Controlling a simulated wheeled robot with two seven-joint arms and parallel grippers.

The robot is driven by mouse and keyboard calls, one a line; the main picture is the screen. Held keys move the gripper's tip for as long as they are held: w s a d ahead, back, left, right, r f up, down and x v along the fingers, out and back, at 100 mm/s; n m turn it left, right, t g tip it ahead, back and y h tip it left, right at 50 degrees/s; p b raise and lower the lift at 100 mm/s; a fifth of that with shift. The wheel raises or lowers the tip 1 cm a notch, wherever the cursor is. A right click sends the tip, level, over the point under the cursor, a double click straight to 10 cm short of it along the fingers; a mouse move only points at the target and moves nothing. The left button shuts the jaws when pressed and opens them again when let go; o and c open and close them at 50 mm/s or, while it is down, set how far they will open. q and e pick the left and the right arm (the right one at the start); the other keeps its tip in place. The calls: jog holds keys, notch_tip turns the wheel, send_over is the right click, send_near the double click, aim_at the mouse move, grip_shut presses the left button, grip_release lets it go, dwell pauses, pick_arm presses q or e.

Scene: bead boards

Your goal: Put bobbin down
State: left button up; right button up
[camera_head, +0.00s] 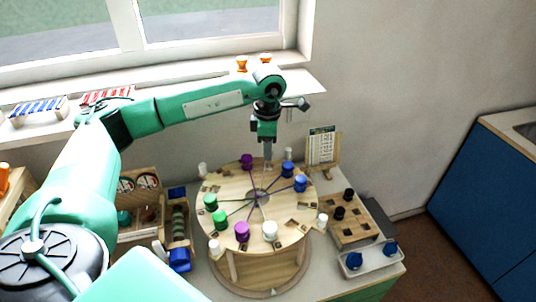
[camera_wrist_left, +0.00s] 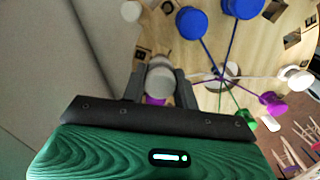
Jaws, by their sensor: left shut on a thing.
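My left gripper (camera_head: 268,158) hangs over the far side of the round wooden board (camera_head: 234,187). In the left wrist view its two fingers (camera_wrist_left: 161,88) are closed on a pale, whitish bobbin (camera_wrist_left: 160,80). Purple (camera_wrist_left: 155,101) shows just below it there, partly hidden. In the head view a purple bobbin (camera_head: 246,160) stands left of the gripper, and a blue bobbin (camera_head: 287,169) stands to its right. I cannot tell whether the held bobbin touches the board. My right gripper is out of view.
Bobbins with coloured threads, green (camera_head: 220,220), purple (camera_head: 242,231), white (camera_head: 270,230) and blue (camera_head: 300,183), stand around the board. A peg block with black pieces (camera_head: 339,212) and a tray with blue bobbins (camera_head: 354,260) are at right. A card stand (camera_head: 321,146) is behind.

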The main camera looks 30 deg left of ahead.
aim_at(268, 162)
pick_arm(q)
notch_tip(268, 162, down, 3)
jog(key=shift+f+p, duration=0.2)
jog(key=shift+p, duration=0.45)
jog(key=shift+f, duration=0.55)
jog(key=shift+f, duration=0.1)
jog(key=o, duration=0.5)
jog(key=shift+f, duration=0.1)
jog(key=o, duration=0.5)
